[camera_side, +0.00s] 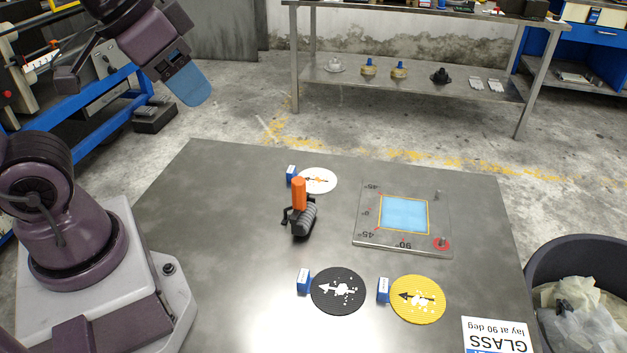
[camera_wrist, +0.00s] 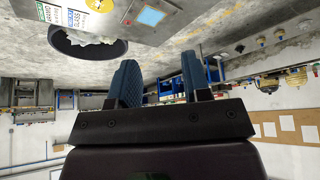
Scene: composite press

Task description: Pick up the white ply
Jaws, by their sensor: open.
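The white ply (camera_side: 323,186) is a flat white disc with a dark arrow and orange marks. It lies near the table's back edge in the side view, with a small blue block (camera_side: 291,174) at its left. The orange handle of a roller tool overlaps its lower left edge in the picture. I do not make out the white ply in the wrist view. My gripper (camera_side: 187,82) is raised well above and to the left of the table, far from the ply. Its blue fingers stand apart and empty in the wrist view (camera_wrist: 160,82).
The orange-handled roller (camera_side: 303,218) stands close in front of the white ply. A black ply (camera_side: 338,291) and a yellow ply (camera_side: 418,299) lie nearer the front. A plate with a blue square (camera_side: 404,214) is at right. A bin (camera_side: 580,270) stands beyond the table's right edge.

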